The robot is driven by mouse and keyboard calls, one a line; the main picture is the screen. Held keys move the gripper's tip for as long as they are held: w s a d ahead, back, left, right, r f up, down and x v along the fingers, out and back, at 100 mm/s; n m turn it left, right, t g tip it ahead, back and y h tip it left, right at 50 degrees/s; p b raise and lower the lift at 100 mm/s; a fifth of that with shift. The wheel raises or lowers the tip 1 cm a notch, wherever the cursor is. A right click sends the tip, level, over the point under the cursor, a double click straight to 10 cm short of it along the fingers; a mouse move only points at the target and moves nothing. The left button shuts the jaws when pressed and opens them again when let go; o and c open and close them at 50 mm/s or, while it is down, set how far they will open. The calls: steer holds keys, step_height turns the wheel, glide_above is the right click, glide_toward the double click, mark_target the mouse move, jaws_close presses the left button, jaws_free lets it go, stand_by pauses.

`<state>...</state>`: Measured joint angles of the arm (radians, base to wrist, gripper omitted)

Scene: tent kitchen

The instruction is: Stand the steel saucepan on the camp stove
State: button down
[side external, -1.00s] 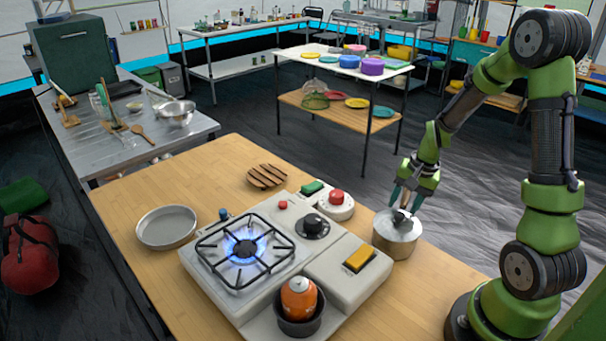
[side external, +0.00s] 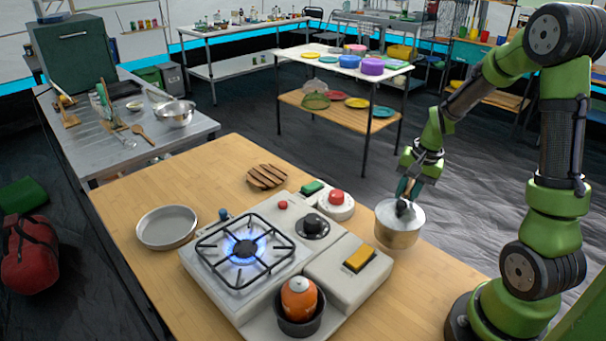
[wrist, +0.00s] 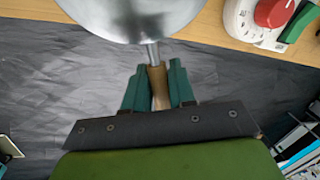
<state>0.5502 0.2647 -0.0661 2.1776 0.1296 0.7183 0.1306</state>
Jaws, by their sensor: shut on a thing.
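The steel saucepan (side external: 400,228) is upright at the right edge of the wooden table, to the right of the camp stove. It appears to be slightly above the tabletop. My gripper (side external: 405,196) is shut on its handle. In the wrist view my gripper (wrist: 158,88) has its green fingers on both sides of the wooden handle (wrist: 158,76), and the saucepan's round steel body (wrist: 130,15) shows beyond, cut by the frame. The camp stove (side external: 335,262) has a black grate (side external: 222,268) over a lit blue flame, with nothing on the grate.
An orange canister (side external: 298,296) sits in a round well at the stove's front. A red-topped timer (side external: 337,201) stands behind the stove, near the saucepan. A shallow steel pan (side external: 167,227) lies left of the stove, and a slatted wooden trivet (side external: 267,176) lies behind it.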

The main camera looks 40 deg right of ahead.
step_height(320, 180, up, 6)
steer(key=shift+w+a+r, duration=0.1)
steer(key=shift+w+a, duration=0.05)
steer(key=w+a+r+m, duration=0.1)
steer(key=w+a+r, duration=0.3)
steer(key=a, duration=0.5)
steer(key=w+a+r+m, duration=0.2)
steer(key=w+a, duration=0.3)
steer(key=a, duration=0.5)
steer(key=w+a+r+m, duration=0.1)
steer(key=w+a+r, duration=0.1)
steer(key=w+a, duration=0.5)
steer(key=shift+h, duration=0.4)
steer(key=f, duration=0.3)
steer(key=s+a+f, duration=0.1)
steer(key=f, duration=0.5)
steer(key=shift+s+a+f, duration=0.15)
steer(key=shift+s+a, duration=0.2)
steer(key=shift+a, duration=0.05)
steer(key=shift+f, duration=0.1)
steer(key=c, duration=0.9)
jaws_free()
steer(key=shift+f, duration=0.1)
steer(key=shift+c, duration=0.2)
